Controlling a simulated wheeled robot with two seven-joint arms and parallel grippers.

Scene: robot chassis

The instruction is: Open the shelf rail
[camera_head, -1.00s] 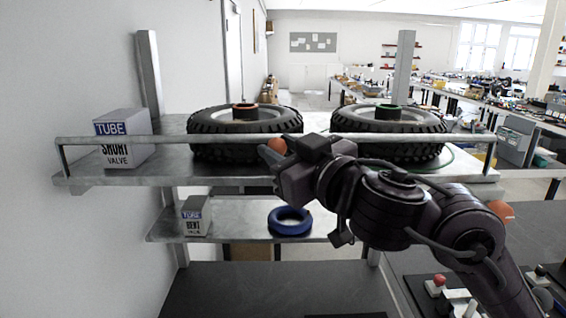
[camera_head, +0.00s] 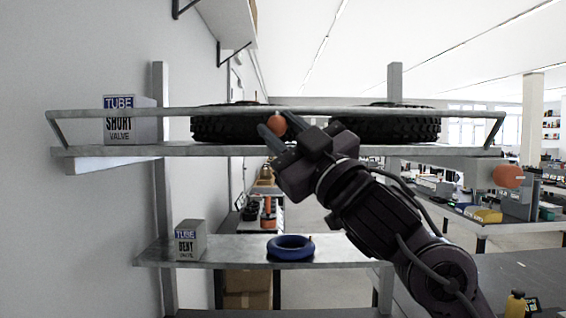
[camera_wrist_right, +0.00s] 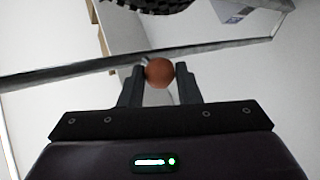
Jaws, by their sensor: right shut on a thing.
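The shelf rail (camera_head: 360,113) is a thin metal bar along the front of the upper shelf (camera_head: 130,151), with slanted end arms joining it to the shelf. My left gripper is not in view.
Two black tyres (camera_head: 238,128) and a "SHORT VALVE" tube box (camera_head: 130,126) stand behind the rail. The lower shelf (camera_head: 225,252) holds a blue ring (camera_head: 290,248) and a smaller tube box (camera_head: 190,241). Another orange ball (camera_head: 507,176) shows at the right.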

